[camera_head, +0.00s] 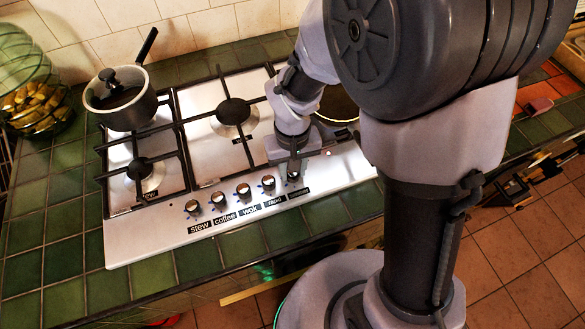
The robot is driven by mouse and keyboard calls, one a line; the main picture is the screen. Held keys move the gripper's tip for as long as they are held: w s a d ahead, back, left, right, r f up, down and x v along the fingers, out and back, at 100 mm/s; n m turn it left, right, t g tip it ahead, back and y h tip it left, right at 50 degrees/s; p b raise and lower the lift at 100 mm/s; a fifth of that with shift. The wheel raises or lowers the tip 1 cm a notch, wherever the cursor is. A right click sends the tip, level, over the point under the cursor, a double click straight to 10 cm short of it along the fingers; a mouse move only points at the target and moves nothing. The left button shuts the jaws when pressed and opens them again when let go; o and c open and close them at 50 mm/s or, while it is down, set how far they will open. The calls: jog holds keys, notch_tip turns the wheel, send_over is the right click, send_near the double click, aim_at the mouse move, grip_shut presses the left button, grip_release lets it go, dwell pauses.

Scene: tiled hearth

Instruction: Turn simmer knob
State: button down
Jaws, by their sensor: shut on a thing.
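The steel hob (150,245) has a row of several knobs along its front edge, with dark labels below them. The simmer knob (293,176) is the rightmost, above the rightmost label. My gripper (294,169) points down from above and is shut on this knob. The fingers and the wrist cover most of the knob, so I cannot tell which way it points. The labels under the other knobs read stew, coffee and wok, and the fourth is hard to read. The wok knob (243,190) stands to the left, apart from my gripper.
A saucepan (122,105) with a dark handle stands on the back left burner. A pan (337,106) sits at the right, partly behind my arm. A glass bowl (38,110) with yellow contents is at the far left. Green tiles (60,262) at the front left are clear.

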jog(key=m+b, duration=0.1)
jog(key=m, duration=0.5)
jog(key=shift+m, duration=0.3)
dwell(0.5)
jog(key=c, duration=1.1)
grip_release()
jog(key=shift+o, duration=0.2)
jog(key=shift+r, duration=0.1)
notch_tip(320, 180, up, 17)
jog(key=p, duration=0.7)
jog(key=shift+r+p, duration=0.15)
jog(key=shift+p, duration=0.15)
jog(key=shift+r, duration=0.1)
